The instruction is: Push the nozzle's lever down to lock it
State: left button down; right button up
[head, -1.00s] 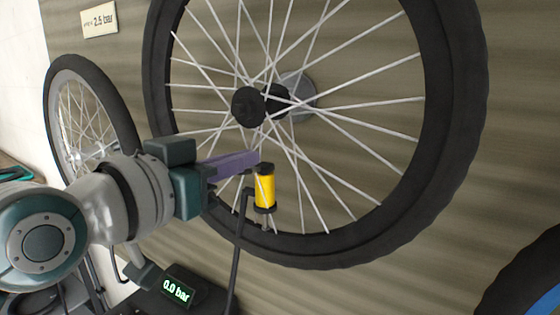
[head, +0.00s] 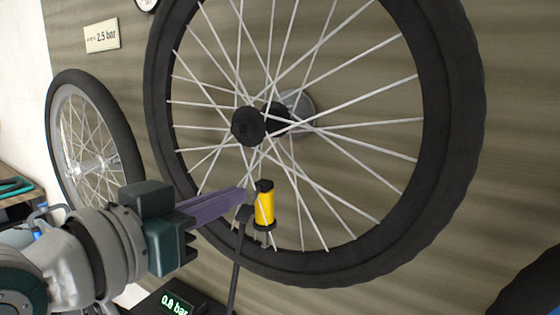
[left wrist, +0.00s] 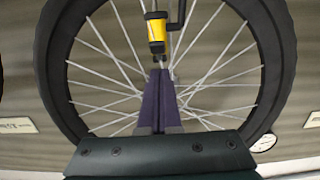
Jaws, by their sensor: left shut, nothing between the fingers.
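The yellow nozzle (head: 264,208) with black ends stands nearly upright at the lower rim of the large wheel (head: 440,130), among its spokes. A black hose (head: 238,255) joins its side. I cannot clearly pick out the lever from the nozzle's black parts. My left gripper (head: 246,195) has its purple fingers together, empty, with the tips just left of the nozzle's top. Whether they touch it is not clear. In the left wrist view the shut fingers (left wrist: 157,72) point at the black end of the nozzle (left wrist: 156,31). My right gripper is not in view.
A pump display (head: 175,304) glows green at the bottom; its digits are hard to read. A sign (head: 102,36) reading 2.5 bar hangs on the wall. A smaller wheel (head: 95,150) stands at the left. Spokes surround the nozzle closely.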

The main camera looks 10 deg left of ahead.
pick_arm(q)
jog(key=p+v, duration=0.2)
jog(key=v, duration=0.4)
jog(key=shift+p, duration=0.35)
jog(key=shift+s, duration=0.1)
